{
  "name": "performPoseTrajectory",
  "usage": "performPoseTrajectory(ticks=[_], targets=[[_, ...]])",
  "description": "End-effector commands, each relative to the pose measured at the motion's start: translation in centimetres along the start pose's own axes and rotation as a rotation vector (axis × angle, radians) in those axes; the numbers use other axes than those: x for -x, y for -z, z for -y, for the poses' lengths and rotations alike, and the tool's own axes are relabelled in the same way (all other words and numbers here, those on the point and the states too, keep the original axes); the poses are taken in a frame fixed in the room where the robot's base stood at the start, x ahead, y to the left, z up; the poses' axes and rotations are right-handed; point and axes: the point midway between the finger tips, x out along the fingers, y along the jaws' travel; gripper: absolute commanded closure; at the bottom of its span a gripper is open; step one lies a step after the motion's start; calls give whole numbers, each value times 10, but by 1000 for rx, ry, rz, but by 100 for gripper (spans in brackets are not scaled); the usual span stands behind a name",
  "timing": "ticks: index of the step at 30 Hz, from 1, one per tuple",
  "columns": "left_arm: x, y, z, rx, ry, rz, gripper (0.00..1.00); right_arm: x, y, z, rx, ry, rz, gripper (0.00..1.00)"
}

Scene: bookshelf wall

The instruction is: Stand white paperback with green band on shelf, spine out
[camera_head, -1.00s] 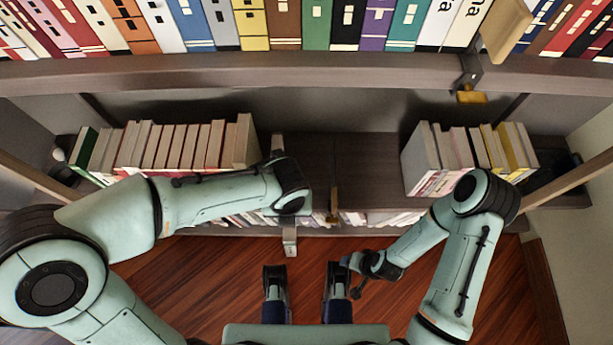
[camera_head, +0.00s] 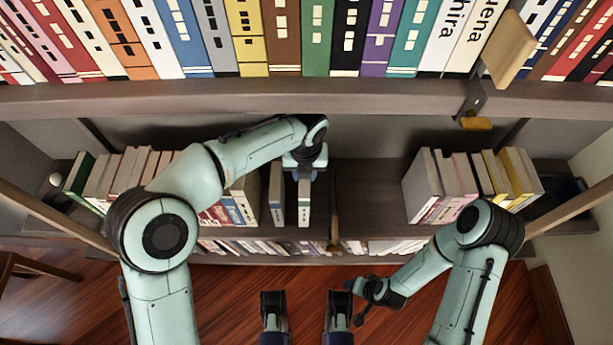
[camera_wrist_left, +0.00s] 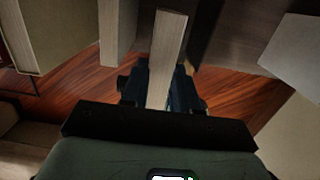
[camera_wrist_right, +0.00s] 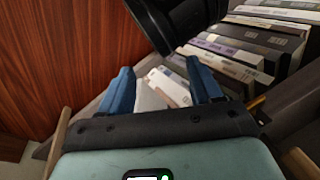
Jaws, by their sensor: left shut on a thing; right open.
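The white paperback (camera_head: 304,205) is upright at the shelf's middle, its narrow spine facing out. Its band color is hard to make out in the head view. My left gripper (camera_head: 305,166) is shut on it from above and behind. In the left wrist view its pale page edge (camera_wrist_left: 168,40) runs between the fingers. Whether its base touches the shelf board I cannot tell. My right gripper (camera_head: 352,300) is open and empty, low in front of the shelf; its blue fingers (camera_wrist_right: 163,88) show apart in the right wrist view.
A single upright book (camera_head: 277,195) stands just left of the held one, with a gap between. A book row (camera_head: 140,170) fills the left, partly behind my arm; another (camera_head: 470,175) stands right. Bare shelf board (camera_head: 370,180) lies between. An upper shelf edge (camera_head: 230,98) overhangs.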

Motion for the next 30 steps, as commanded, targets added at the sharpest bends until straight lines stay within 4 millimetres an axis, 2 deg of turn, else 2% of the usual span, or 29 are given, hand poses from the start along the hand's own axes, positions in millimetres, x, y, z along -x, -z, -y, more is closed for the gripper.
performPoseTrajectory(ticks=[9, 13, 20, 23, 30], targets=[[-1, -22, 5, 1, 1, 1, 100, -2, 3, 0, -1, 0, -8, 36], [-15, -20, 5, 0, 1, 0, 100, -8, 10, -3, -2, -2, -30, 36], [-23, -18, 5, 0, 1, 1, 100, -10, 14, -4, -3, -3, -43, 36], [-32, -18, 5, 0, 1, 0, 100, -14, 18, -5, -4, -4, -53, 36], [-70, -16, 6, 2, 1, 1, 100, -31, 30, -14, -12, -15, -85, 36]])
